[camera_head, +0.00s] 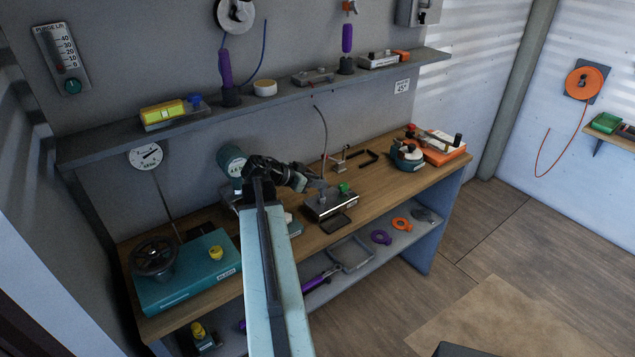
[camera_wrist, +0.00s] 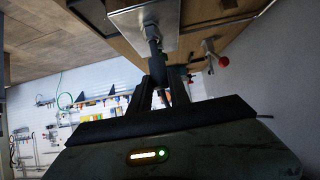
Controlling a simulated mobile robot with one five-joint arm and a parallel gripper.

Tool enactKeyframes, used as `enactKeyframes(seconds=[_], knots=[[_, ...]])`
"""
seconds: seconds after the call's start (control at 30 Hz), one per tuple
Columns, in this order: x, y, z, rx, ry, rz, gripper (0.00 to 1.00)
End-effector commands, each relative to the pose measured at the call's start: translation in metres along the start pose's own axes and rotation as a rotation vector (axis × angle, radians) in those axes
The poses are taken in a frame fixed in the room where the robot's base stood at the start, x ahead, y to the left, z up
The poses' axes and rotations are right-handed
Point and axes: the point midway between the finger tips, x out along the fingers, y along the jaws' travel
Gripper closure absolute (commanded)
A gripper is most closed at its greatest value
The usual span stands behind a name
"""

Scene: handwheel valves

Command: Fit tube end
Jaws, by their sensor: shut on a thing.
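My gripper (camera_head: 302,178) is over the middle of the wooden bench, just left of a silver block (camera_head: 330,205) with a green knob (camera_head: 343,188). In the wrist view, my gripper (camera_wrist: 165,90) is shut on a dark tube end (camera_wrist: 156,62). A grey tip of it points at the silver block (camera_wrist: 145,32), very close to its face; I cannot tell whether it is seated or only touching. In the head view the held end is mostly hidden by the jaws.
A teal box with a black handwheel (camera_head: 155,257) stands at the bench's left. A round teal device (camera_head: 407,154) and an orange-based unit (camera_head: 438,146) stand at the right. A red-knobbed lever (camera_wrist: 222,62) is beside the block. The shelf (camera_head: 275,104) runs above the bench.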

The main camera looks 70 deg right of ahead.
Motion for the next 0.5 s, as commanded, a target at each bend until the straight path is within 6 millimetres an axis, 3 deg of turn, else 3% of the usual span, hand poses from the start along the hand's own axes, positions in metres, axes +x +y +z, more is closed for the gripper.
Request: enactKeyframes(seconds=[0.2,0.23,0.3,0.5], knots=[[0.0033,0.0002,0.0045,0.000,0.000,0.000,1.00],[0.0032,0.0002,0.0043,0.000,0.000,0.001,0.75],[0.0027,0.0002,0.0035,0.000,0.000,0.001,0.55],[0.0031,0.0009,0.0032,0.001,0.000,0.002,0.52]])
